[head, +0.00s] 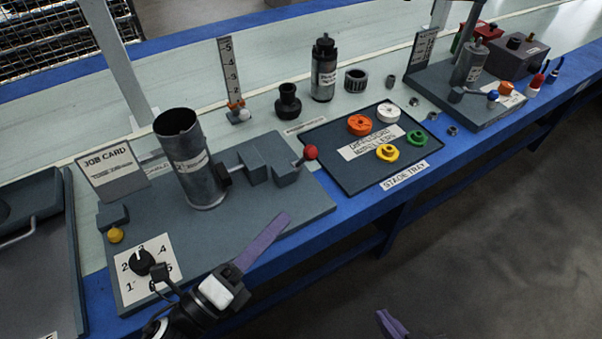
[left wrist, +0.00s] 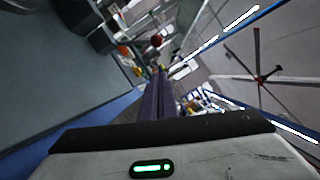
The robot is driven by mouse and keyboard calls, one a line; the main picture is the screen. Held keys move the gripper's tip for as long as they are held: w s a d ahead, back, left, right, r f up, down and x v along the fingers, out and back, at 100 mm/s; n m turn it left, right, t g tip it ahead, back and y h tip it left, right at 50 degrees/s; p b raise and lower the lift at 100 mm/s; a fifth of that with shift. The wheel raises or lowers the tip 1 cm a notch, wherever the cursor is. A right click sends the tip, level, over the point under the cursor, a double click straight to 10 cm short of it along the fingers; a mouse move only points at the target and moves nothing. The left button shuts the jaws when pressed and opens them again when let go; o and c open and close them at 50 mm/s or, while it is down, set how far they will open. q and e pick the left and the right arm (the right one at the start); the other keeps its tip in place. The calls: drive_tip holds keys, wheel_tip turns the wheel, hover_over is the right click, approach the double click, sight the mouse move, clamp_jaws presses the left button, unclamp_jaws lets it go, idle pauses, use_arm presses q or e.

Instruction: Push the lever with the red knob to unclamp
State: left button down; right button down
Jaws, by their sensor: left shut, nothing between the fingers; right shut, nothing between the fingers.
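The red knob (head: 310,152) sits on the end of a short lever at the right side of the grey toggle clamp (head: 253,162). It also shows in the left wrist view (left wrist: 157,41), ahead of the fingers. The clamp's dark pad is by the side of an upright metal tube (head: 190,165) on the grey fixture plate (head: 215,240). Whether the pad presses on the tube is hard to tell. My left gripper (head: 285,218) is shut and empty, in front of the knob and apart from it. My right gripper (head: 382,316) shows only its purple fingertips at the bottom edge, shut and empty.
A stage tray (head: 345,185) with coloured rings lies just right of the knob. A numbered dial (head: 143,262) and yellow button (head: 115,235) are on the plate's left. A black pump part (head: 288,102) and labelled cylinder (head: 323,70) stand behind. The floor in front is open.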

use_arm(q)
drive_tip(key=w+d+r, duration=0.1)
drive_tip(key=w+d, duration=0.1)
drive_tip(key=w, duration=0.3)
drive_tip(key=w+d+r+p, duration=0.1)
drive_tip(key=w, duration=0.3)
drive_tip(key=shift+w+d+r, duration=0.35)
use_arm(e)
drive_tip(key=shift+w+r, duration=0.2)
drive_tip(key=shift+r, duration=0.25)
